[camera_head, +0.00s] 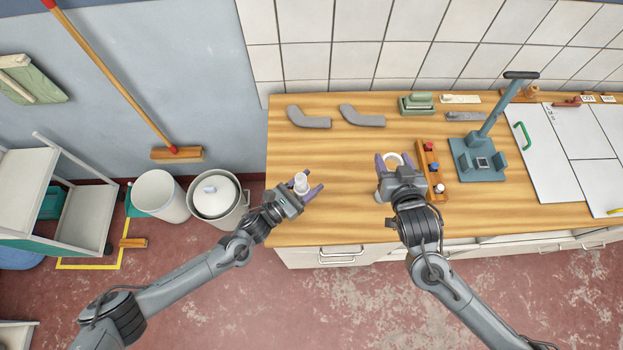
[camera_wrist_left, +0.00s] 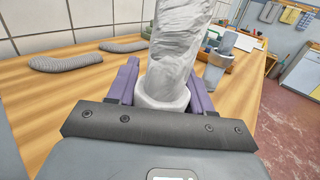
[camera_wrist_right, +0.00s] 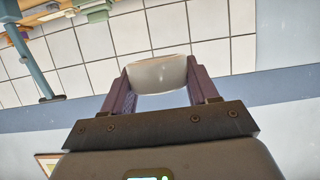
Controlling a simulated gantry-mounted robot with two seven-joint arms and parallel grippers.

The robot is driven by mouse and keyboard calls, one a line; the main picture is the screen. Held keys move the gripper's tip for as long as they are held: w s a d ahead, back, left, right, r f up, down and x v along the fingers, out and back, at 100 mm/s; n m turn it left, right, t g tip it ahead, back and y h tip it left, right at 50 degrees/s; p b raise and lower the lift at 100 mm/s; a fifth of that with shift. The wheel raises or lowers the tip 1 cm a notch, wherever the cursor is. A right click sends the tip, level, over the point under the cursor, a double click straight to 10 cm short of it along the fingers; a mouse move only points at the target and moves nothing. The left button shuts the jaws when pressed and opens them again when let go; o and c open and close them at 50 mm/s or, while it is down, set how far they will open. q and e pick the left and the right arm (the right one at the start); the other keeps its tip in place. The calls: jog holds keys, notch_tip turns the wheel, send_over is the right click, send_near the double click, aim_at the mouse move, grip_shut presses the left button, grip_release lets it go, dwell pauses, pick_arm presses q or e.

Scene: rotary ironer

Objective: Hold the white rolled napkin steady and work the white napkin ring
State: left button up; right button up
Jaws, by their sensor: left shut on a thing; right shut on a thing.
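The white rolled napkin (camera_head: 301,182) stands upright between the purple fingers of my left gripper (camera_head: 306,190), over the left front part of the table. In the left wrist view the napkin (camera_wrist_left: 172,50) looks creased, and a smooth white collar (camera_wrist_left: 162,96) surrounds its lower end between the fingers. My right gripper (camera_head: 395,164) is shut on the white napkin ring (camera_head: 394,158), to the right of the napkin and apart from it. In the right wrist view the ring (camera_wrist_right: 158,74) spans the gap between the fingertips. Its lower side is hidden.
Two grey curved pieces (camera_head: 308,118) (camera_head: 361,117) lie behind on the wooden table (camera_head: 340,155). A wooden rack with coloured knobs (camera_head: 431,168) stands close right of my right gripper, then a grey-green lever press (camera_head: 478,160). The table between my grippers is clear.

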pick_arm(q)
jog(key=f, duration=0.2)
jog(key=shift+s+d+f, duration=0.25)
jog(key=shift+d+f, duration=0.15)
jog(key=shift+s+d, duration=0.2)
jog(key=shift+d, duration=0.1)
jog(key=shift+f, duration=0.2)
jog(key=shift+f, duration=1.1)
jog(key=shift+f, duration=0.2)
jog(key=o, duration=0.8)
jog(key=shift+r, duration=0.3)
